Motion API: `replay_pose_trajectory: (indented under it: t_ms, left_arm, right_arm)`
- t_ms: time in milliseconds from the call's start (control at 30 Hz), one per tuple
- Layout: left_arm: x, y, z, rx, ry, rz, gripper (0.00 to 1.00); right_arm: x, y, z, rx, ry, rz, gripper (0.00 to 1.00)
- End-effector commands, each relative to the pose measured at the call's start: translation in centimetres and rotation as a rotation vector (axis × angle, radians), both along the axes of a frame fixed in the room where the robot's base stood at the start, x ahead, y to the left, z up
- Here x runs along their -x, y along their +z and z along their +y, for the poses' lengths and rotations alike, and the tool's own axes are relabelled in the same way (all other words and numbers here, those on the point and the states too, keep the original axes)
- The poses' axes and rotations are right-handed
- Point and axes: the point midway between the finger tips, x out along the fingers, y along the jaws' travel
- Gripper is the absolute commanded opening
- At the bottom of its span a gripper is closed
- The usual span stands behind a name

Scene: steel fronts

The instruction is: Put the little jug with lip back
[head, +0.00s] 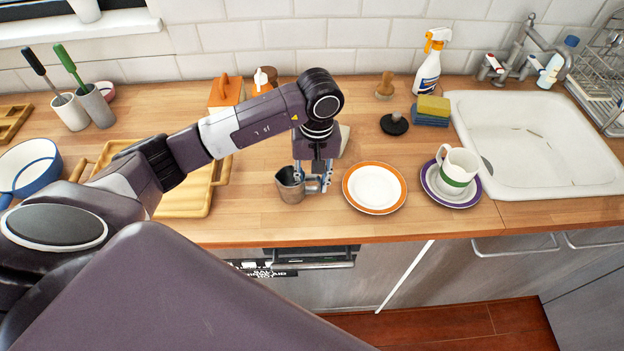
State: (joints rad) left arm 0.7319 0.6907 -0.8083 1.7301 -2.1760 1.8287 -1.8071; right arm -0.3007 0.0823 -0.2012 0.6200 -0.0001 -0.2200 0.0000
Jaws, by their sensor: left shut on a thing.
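A small grey metal jug (290,187) with a lip stands upright at the front of the wooden counter, or just above it; I cannot tell which. My left gripper (314,186) points down at the jug's right side and is shut on it, apparently at the handle, which the fingers partly hide. My right gripper is not in view.
An orange-rimmed plate (374,187) lies close right of the jug. A white cup with a green band (457,170) sits on a purple-rimmed plate (471,199). A wooden tray (185,208) lies left; the sink (540,130) is at right.

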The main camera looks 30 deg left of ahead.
Motion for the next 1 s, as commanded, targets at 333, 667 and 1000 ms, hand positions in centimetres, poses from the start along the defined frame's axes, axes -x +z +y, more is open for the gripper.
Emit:
replay_pose_trajectory:
  t_ms: [333,667,1000]
  left_arm:
    - [0.0,-0.2,0.0,0.0,0.0,0.0,0.42]
    - [0.0,-0.2,0.0,0.0,0.0,0.0,0.49]
    - [-0.3,3.3,-0.1,0.0,-0.001,-0.007,0.49]
  right_arm:
    - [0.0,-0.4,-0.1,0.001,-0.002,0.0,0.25]
    - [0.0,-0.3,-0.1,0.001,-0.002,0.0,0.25]
    - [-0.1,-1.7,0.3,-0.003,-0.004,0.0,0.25]
